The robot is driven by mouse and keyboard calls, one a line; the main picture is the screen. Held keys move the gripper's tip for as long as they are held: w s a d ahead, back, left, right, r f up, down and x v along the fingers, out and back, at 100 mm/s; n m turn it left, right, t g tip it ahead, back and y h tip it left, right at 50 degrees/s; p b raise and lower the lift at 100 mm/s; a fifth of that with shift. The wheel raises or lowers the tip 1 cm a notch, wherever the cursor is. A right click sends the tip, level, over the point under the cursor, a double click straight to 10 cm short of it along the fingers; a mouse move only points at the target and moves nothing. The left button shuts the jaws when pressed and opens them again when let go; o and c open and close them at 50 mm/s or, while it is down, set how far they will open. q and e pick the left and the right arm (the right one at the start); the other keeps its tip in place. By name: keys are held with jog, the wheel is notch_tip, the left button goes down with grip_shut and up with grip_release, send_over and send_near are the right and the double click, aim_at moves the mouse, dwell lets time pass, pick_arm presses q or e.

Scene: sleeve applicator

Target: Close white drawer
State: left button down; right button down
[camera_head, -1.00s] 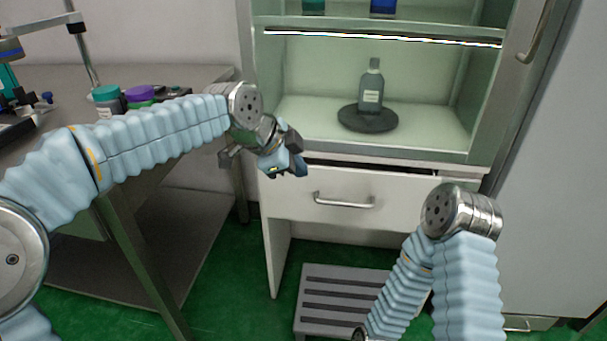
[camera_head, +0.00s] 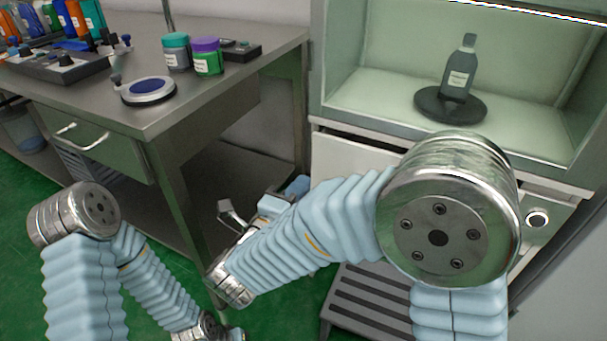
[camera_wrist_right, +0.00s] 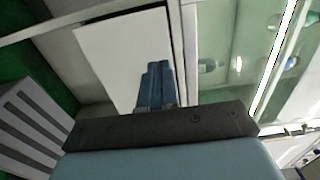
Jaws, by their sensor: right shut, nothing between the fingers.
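The white drawer (camera_head: 365,160) is in the cabinet, partly hidden behind my right arm in the head view. A dark gap shows along its top edge, and I cannot tell how far out it stands. Its handle is hidden. My right gripper (camera_head: 297,187) is left of the drawer's left end in the head view. In the wrist view, the right gripper's blue fingers (camera_wrist_right: 155,80) are shut and empty, in front of the drawer's white panel (camera_wrist_right: 120,50). I cannot tell whether they touch it. My left arm is folded at the left, its gripper below the frame.
A grey bottle stands on a dark round plate (camera_head: 425,104) on the shelf above. A metal table (camera_head: 225,100) with jars (camera_head: 207,57) and devices stands left. A grey step stool (camera_head: 370,305) is on the floor below the drawer.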

aim_at(331, 148)
jog(key=p+x, duration=0.2)
jog(key=x, duration=1)
jog(key=shift+w, duration=0.3)
jog(key=shift+d, duration=0.1)
jog(key=shift+w+f, duration=0.1)
jog(key=b+x, duration=0.2)
jog(key=x, duration=0.1)
jog(key=shift+w+d+f, duration=0.15)
jog(key=shift+w+d, duration=0.05)
jog(key=shift+w+d+r, duration=0.2)
jog(key=shift+w+r, duration=0.05)
jog(key=shift+r, duration=0.2)
